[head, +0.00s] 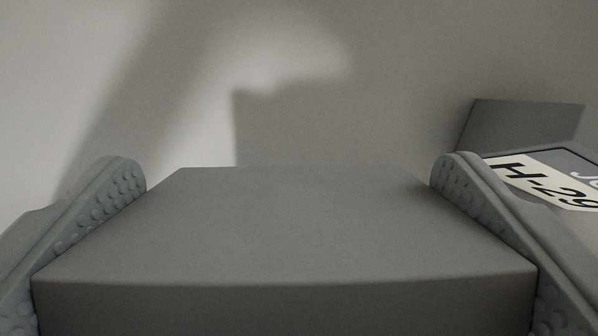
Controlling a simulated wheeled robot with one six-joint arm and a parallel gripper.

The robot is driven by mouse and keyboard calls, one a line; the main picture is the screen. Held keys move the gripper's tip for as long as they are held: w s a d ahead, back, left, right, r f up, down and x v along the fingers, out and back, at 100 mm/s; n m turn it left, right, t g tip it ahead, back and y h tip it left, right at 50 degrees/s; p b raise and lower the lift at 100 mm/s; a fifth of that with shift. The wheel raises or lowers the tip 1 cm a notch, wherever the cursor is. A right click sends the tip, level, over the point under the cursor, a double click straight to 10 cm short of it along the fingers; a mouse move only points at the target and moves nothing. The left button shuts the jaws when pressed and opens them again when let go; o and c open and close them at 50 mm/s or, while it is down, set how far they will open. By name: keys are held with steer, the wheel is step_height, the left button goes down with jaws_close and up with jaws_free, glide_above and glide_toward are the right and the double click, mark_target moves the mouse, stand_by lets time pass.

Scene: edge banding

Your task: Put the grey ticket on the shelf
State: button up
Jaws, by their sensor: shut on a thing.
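My gripper (288,175) is shut on a thick, box-shaped grey block (285,235). One finger presses on its left side and one on its right side. The block fills the lower middle of the head view, with its plain top and part of its near face showing. No print shows on it, so I cannot tell from its look whether it is the grey ticket. Its underside is hidden. No shelf can be clearly made out.
At the right, partly behind my right finger, is a dark grey labelled item (582,160) with a pale strip reading "H-29". A plain grey block (520,124) stands behind it. A pale wall (420,70) with soft shadows fills the back.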

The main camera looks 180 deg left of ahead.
mark_target(289, 200)
steer(key=shift+f, duration=2.3)
steer(key=o, duration=0.7)
steer(key=shift+f, duration=0.1)
steer(key=v, duration=1.2)
